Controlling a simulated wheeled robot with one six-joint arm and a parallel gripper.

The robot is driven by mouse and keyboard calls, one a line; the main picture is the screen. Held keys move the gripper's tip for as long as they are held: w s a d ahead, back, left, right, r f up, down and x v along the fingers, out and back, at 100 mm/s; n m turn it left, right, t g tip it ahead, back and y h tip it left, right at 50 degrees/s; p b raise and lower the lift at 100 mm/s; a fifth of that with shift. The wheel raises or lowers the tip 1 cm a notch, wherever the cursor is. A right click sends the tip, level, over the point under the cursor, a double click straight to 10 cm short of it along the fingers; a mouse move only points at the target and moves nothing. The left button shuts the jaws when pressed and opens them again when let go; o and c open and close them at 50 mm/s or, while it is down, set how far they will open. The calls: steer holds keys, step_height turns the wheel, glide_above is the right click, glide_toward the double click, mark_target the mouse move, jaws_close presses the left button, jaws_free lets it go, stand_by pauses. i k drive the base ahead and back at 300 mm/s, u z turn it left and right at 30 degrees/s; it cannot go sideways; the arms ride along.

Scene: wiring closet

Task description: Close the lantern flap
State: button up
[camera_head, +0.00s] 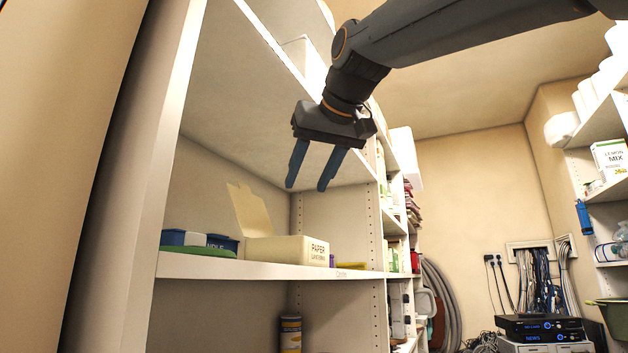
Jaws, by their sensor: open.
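A cream box labelled "PAPER" with a smaller second line that seems to read "LANTERNS" (290,250) sits on the middle shelf. Its flap (250,210) stands up at the box's left end, tilted a little to the left. My gripper (307,186) hangs in front of the shelf bay, fingers pointing down, open and empty. In the picture it is above and to the right of the flap, apart from both flap and box. The inside of the box is hidden from this low angle.
The shelf board above (262,130) and the upright panel at right bound the bay. A can (291,334) stands below.

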mark_target(254, 221)
steer(key=k, duration=1)
